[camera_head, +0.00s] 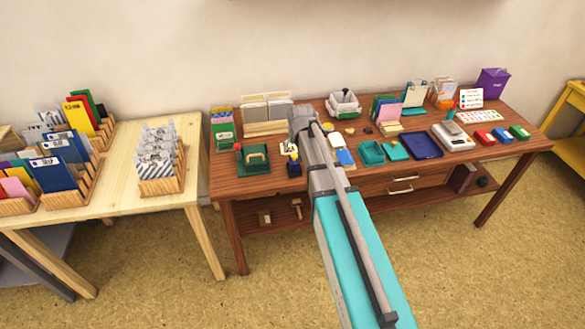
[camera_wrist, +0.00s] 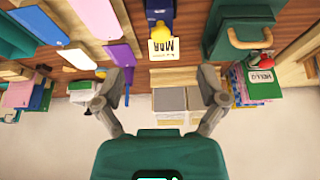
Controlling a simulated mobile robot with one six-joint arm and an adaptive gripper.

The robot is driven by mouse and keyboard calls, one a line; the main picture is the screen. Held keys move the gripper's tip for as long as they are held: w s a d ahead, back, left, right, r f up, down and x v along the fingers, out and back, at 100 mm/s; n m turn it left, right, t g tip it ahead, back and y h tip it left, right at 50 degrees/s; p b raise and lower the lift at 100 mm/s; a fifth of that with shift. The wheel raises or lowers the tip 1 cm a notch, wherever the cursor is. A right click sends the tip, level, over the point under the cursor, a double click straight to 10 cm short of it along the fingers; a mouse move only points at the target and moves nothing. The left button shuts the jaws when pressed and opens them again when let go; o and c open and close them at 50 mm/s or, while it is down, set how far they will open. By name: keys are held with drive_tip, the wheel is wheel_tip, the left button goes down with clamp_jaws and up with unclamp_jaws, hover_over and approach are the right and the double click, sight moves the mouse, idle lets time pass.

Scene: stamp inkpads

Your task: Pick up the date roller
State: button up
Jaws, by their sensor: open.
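The item that looks like the date roller has a dark blue body and a pale yellow face marked "MAR". It is at the top middle of the wrist view (camera_wrist: 161,48), partly cut off by the frame edge. In the head view, its blue part (camera_head: 294,170) shows near the front left of the brown table, close beside my arm. My gripper (camera_wrist: 166,82) is open and empty, with its two fingers spread apart. It hangs over the table, and the item lies beyond the fingertips, toward the top of the wrist view. In the head view my gripper's fingertips are hidden behind my arm.
A wooden rack of grey cards (camera_head: 266,112) stands behind. Several small pads and trays, including a dark blue tray (camera_head: 422,146), lie to the right. A pale wood table (camera_head: 120,191) stands left.

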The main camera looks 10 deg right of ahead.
sight(295, 157)
drive_tip(key=shift+b+x, duration=2.95)
drive_tip(key=shift+x, duration=0.55)
drive_tip(key=shift+f, duration=0.15)
drive_tip(key=shift+b+x, duration=2.4)
drive_tip(key=shift+x, duration=0.05)
drive_tip(key=shift+a, duration=0.1)
drive_tip(key=shift+c, duration=0.2)
clamp_jaws()
